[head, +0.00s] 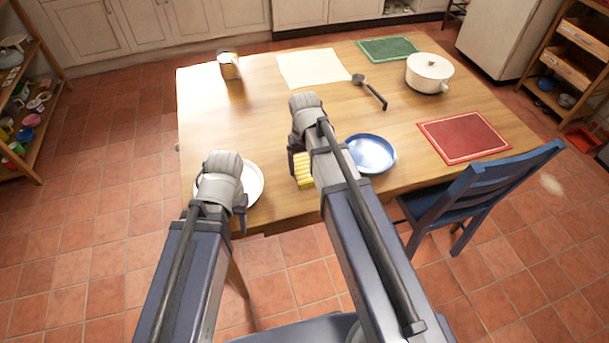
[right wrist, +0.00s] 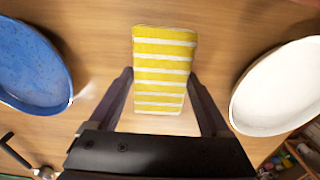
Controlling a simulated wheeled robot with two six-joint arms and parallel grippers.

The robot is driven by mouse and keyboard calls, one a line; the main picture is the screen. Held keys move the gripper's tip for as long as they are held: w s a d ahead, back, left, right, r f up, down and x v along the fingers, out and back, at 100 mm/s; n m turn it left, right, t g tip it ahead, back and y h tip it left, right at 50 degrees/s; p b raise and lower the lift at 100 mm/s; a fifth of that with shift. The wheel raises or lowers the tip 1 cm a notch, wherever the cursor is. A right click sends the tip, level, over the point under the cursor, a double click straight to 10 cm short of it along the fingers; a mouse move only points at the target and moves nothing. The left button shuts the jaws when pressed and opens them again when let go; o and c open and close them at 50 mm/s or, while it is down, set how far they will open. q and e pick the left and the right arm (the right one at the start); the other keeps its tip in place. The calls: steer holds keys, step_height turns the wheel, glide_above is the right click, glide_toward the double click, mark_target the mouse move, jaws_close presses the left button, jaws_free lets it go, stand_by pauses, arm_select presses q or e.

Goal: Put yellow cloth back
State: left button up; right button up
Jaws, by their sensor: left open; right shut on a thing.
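The yellow cloth (head: 304,171), striped with white, shows partly in the head view beside my right wrist near the table's front edge. In the right wrist view the cloth (right wrist: 162,70) is a neat folded block between my right fingers. My right gripper (right wrist: 163,92) is shut on the cloth, one finger on each side. In the head view my right gripper (head: 297,165) is mostly hidden behind its own arm. My left gripper (head: 241,208) is open and empty over the white plate (head: 256,180) at the table's front left, partly hidden by its wrist.
A blue plate (head: 370,154) lies right of the cloth. Farther away are a white mat (head: 312,67), a ladle (head: 370,92), a white pot (head: 429,72), a mug (head: 229,66), a green mat (head: 388,49) and a red mat (head: 463,136). A blue chair (head: 478,190) stands in front.

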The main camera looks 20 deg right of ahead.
mark_target(305, 168)
step_height(305, 168, down, 4)
steer(key=b, duration=0.3)
steer(key=shift+r, duration=0.25)
steer(key=o, duration=1)
step_height(305, 168, up, 12)
steer(key=p, duration=1.2)
steer(key=s+a+n+h, duration=0.1)
steer(key=s+a+n, duration=0.2)
steer(key=s+a, duration=0.7)
steer(key=s, duration=0.4)
steer(key=shift+s+a, duration=0.15)
steer(key=shift+a, duration=0.1)
